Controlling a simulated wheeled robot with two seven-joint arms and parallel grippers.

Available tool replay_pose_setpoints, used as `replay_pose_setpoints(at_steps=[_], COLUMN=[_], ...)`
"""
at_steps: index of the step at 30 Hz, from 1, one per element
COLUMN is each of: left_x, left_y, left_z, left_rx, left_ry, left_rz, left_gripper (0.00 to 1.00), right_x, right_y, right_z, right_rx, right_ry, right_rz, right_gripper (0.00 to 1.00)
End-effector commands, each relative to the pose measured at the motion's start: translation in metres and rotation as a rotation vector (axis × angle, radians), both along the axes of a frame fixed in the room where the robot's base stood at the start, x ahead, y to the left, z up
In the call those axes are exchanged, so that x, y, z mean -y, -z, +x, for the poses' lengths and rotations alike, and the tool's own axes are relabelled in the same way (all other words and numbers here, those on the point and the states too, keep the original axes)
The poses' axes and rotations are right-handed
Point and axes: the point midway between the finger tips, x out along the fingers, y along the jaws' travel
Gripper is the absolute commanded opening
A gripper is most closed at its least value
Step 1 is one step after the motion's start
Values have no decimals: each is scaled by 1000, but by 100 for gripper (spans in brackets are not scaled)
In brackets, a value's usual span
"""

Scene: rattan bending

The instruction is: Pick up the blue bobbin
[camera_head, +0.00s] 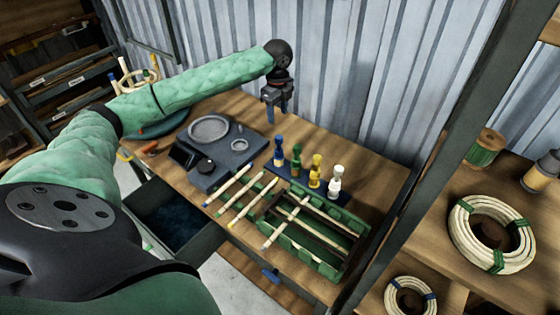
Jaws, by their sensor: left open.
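The blue bobbin (278,154) stands upright at the far left end of a row on a dark blue stand (323,186). Beside it in the row are a green bobbin (296,162), a yellow bobbin (315,172) and a white bobbin (335,183). My left gripper (278,115) points down, open and empty, above the blue bobbin in the picture and apart from it. Its exact height and depth relative to the bobbin are hard to tell. My right gripper is out of view.
A green slatted crate (328,265) and several pale sticks (246,198) lie in front of the stand. A grey device with a round dish (209,129) is left of it. An open drawer (179,214) is below. A dark post (440,140) and rattan coils (459,232) are right.

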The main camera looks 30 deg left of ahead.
Motion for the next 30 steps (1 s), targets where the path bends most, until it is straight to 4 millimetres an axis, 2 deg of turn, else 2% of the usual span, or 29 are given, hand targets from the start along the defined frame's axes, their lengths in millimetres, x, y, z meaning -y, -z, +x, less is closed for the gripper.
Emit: replay_pose_setpoints(at_steps=[1,6,9,13,24,30], left_x=[0,0,0,0,1,4], left_y=[12,31,35,39,65,79], left_z=[0,0,0,0,0,0], left_rx=[0,0,0,-1,0,-2], left_ry=[0,0,0,0,0,0], left_rz=[0,0,0,0,0,-1], left_gripper=[51,51,51,51,51,51], right_x=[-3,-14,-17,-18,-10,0], right_y=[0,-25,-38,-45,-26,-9], right_z=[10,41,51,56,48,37], right_rx=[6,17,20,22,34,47], right_ry=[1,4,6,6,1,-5], right_rz=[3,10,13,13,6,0], right_gripper=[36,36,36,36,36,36])
